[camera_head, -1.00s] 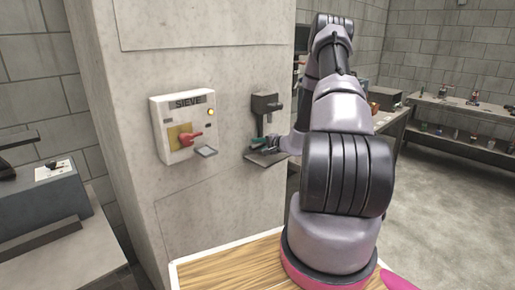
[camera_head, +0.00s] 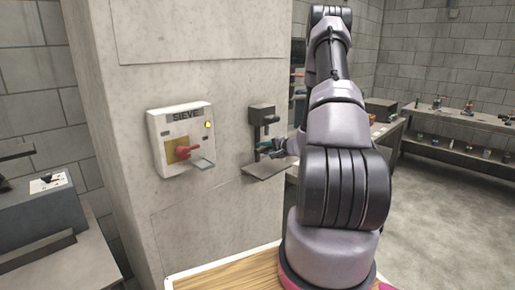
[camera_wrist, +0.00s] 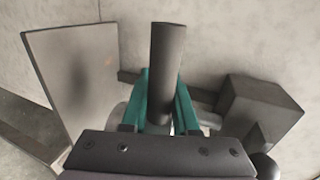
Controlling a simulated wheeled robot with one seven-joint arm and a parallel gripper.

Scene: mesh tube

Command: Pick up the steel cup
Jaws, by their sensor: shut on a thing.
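My gripper (camera_wrist: 160,105) has teal fingers and is shut on a dark grey cylinder (camera_wrist: 168,60), which stands out between them in the wrist view. I cannot tell whether this cylinder is part of the steel cup. Pale metallic curved surfaces (camera_wrist: 208,117) show beside and behind the fingers, mostly hidden. In the head view my gripper (camera_head: 268,151) is at the wall dispenser (camera_head: 262,118), between its dark box and the small shelf (camera_head: 268,170) under it. The box also shows at the right of the wrist view (camera_wrist: 262,108), and a flat grey plate (camera_wrist: 75,70) at the left.
A white SIEVE panel (camera_head: 182,138) with a red lever (camera_head: 188,150) is on the concrete pillar (camera_head: 210,220), left of the dispenser. A wooden top (camera_head: 225,283) is at the bottom. A bench (camera_head: 455,155) with small items stands at the far right.

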